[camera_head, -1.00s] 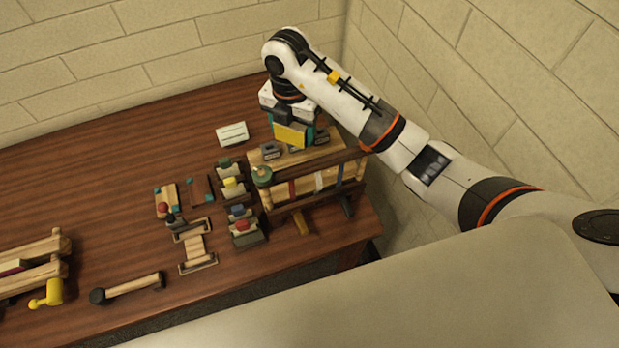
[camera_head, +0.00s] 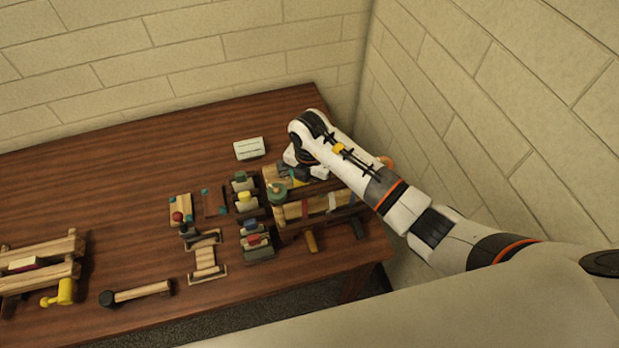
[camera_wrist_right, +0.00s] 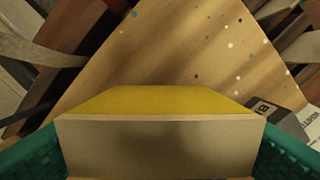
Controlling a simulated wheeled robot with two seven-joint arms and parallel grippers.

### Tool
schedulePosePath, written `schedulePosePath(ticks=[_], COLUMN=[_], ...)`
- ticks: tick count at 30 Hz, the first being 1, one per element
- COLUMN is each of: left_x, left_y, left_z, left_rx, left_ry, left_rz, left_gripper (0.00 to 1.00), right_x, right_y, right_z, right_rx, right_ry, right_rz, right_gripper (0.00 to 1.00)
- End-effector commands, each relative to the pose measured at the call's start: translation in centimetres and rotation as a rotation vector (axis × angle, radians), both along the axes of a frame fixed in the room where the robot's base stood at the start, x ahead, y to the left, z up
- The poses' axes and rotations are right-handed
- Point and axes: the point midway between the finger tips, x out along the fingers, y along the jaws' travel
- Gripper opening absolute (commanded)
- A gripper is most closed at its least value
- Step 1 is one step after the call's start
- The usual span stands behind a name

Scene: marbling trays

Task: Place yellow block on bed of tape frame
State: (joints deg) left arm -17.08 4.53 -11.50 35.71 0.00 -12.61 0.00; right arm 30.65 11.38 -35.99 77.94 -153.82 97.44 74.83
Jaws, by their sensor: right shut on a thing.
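My right gripper (camera_head: 294,174) is low over the tape frame (camera_head: 322,204), at the back right of the table. In the right wrist view its teal fingers (camera_wrist_right: 160,155) stand on either side of the yellow block (camera_wrist_right: 165,100), and it is shut on the block. The block shows a yellow top edge and a dull tan face. Beyond it lies the frame's pale, speckled wooden bed (camera_wrist_right: 185,45). I cannot tell whether the block touches the bed. The arm hides the block in the head view. My left gripper is not in view.
A dark labelled weight (camera_wrist_right: 275,118) lies close to the block on the right. A white card holder (camera_head: 249,148) stands behind the frame. Several small stamps and blocks stand left of it. A black-headed mallet (camera_head: 140,292) lies at the front. The table's back left is clear.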

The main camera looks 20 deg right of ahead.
Motion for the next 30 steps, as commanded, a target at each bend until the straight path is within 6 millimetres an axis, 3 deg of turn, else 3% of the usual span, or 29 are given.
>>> schedulePosePath(ticks=[12,13,17,27,30], left_x=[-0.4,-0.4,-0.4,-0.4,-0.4], left_y=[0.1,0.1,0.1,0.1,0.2], left_z=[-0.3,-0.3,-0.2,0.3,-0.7], left_rx=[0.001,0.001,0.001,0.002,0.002], left_ry=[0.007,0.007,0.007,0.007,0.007], left_rz=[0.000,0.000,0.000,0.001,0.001], left_gripper=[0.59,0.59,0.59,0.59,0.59], right_x=[0.0,0.0,0.0,0.0,0.2], right_y=[0.0,0.0,0.0,0.0,0.0], right_z=[-0.8,-0.7,-0.7,-0.1,0.7], right_rx=[0.000,0.000,0.000,0.000,0.001], right_ry=[-0.001,-0.001,-0.001,-0.001,-0.006], right_rz=[0.000,0.000,0.000,-0.001,0.000], right_gripper=[0.46,0.72,0.91,0.91,0.91])
